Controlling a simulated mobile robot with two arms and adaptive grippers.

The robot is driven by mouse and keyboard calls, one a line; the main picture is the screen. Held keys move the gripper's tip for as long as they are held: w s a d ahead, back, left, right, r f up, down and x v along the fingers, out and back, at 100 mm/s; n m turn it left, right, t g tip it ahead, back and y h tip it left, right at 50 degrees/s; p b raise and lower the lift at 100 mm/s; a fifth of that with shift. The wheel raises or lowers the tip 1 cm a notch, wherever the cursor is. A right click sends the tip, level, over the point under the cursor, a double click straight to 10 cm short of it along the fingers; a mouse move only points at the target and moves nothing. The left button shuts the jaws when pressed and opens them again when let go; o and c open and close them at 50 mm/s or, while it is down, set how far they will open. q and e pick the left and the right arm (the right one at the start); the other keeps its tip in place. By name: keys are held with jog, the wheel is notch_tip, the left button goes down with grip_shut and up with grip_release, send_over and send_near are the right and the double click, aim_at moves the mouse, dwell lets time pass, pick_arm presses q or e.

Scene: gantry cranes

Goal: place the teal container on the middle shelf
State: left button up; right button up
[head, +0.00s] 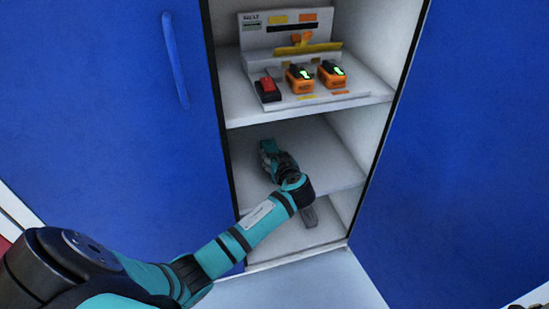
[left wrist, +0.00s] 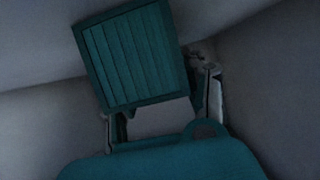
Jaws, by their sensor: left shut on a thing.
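The teal container (head: 267,147) is inside the open cabinet, over the left part of the middle shelf (head: 322,150). My left gripper (head: 272,156) reaches in from the front and is shut on it. In the left wrist view the teal container (left wrist: 135,55) shows its ribbed face, slightly tilted in the picture, with the fingers of the left gripper (left wrist: 163,108) at its lower end. I cannot tell whether its underside touches the shelf. My right gripper is not seen.
The shelf above (head: 370,92) holds a charger station (head: 287,45) with two orange batteries and a red-and-black item (head: 267,88). Blue doors (head: 110,110) flank the opening. The right part of the middle shelf looks clear. The bottom shelf (head: 290,236) lies below my arm.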

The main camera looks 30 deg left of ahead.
pick_arm(q)
jog(key=o, duration=1.3)
jog(key=shift+f, duration=0.1)
